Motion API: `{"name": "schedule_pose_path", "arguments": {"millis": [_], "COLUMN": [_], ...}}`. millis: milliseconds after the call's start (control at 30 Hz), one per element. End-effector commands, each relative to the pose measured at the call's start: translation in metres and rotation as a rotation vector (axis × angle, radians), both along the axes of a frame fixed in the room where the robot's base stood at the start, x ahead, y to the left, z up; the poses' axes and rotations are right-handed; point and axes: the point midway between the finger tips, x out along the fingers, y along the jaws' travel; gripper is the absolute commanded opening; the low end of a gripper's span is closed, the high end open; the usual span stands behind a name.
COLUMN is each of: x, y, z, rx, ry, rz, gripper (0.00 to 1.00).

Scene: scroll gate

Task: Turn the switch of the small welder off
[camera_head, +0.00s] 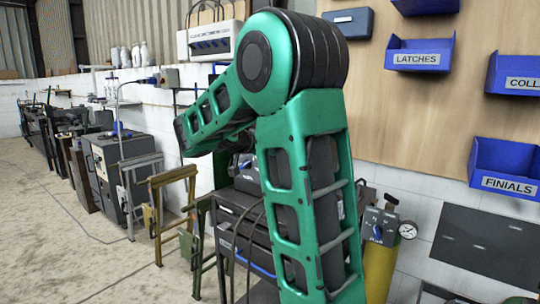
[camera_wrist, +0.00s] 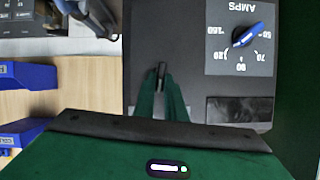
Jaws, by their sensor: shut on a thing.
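The small welder (camera_wrist: 215,110) fills the middle and right of the wrist view, upside down, with a dark front and a grey dial plate marked AMPS. A blue amps knob (camera_wrist: 247,35) sits on that plate. My gripper (camera_wrist: 160,82) has its green fingers close together at the welder's front, to the left of the dial in the wrist view. It is shut on a small dark switch (camera_wrist: 160,69), mostly hidden by the fingertips. In the head view, a dark box that appears to be the welder (camera_head: 245,168) shows partly behind my green arm; my gripper is hidden there.
Under the welder is a dark cart (camera_head: 240,215) with cables. A yellow cylinder with a gauge (camera_head: 407,231) stands to its right. Blue wall bins (camera_head: 420,55) hang at the upper right. Metal stands (camera_head: 160,215) and a grey machine (camera_head: 105,165) are left; floor is clear farther left.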

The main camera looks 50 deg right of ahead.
Motion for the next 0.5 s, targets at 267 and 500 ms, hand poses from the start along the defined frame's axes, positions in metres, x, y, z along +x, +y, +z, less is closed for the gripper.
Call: {"name": "schedule_pose_path", "arguments": {"millis": [267, 500], "x": [0.0094, 0.0139], "y": [0.0014, 0.0019], "z": [0.0027, 0.0018], "rx": [-0.026, -0.046], "ry": [0.254, 0.476], "rz": [0.007, 0.01], "gripper": [0.0, 0.0]}}
